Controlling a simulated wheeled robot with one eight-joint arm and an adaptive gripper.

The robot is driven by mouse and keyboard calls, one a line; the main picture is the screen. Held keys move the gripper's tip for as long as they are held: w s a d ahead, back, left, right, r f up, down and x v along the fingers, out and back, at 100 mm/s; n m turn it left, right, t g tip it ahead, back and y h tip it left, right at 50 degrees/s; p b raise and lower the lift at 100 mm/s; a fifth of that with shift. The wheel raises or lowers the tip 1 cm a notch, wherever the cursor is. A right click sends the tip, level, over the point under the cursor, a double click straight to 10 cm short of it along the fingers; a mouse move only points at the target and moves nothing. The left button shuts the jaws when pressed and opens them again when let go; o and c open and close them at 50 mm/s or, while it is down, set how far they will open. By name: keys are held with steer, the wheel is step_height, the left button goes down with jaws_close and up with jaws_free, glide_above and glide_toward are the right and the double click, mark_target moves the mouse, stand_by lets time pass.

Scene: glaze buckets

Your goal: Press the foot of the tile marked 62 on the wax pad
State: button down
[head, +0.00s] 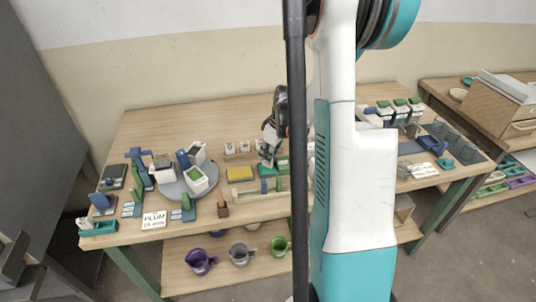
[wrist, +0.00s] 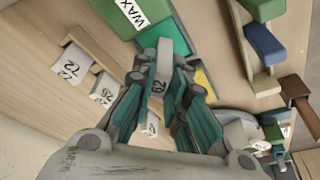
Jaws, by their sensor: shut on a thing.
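My gripper (head: 268,152) is low over the middle of the table in the head view. In the wrist view my gripper (wrist: 162,72) is shut on a pale grey tile marked 62 (wrist: 165,58). The number faces the wrist camera. The wax pad is a green tray (wrist: 180,38) with a white WAX label (wrist: 130,13), just beyond the tile's far end in the wrist view; it also shows in the head view (head: 281,168), right of the gripper. The tile's end overlaps the pad in the picture; I cannot tell whether they touch.
A wooden rack (wrist: 88,42) holds other numbered tiles, including one marked 72 (wrist: 72,63). A yellow pad (head: 239,173) lies left of the wax pad. A grey turntable (head: 187,183) with blocks stands further left. A wooden rail (wrist: 250,60) with green and blue blocks is close by.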

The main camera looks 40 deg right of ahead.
steer(key=shift+f+b, duration=0.55)
steer(key=shift+f, duration=0.1)
stand_by(1.9)
steer(key=shift+r, duration=0.1)
steer(key=shift+r+p, duration=2.05)
steer(key=shift+r, duration=0.9)
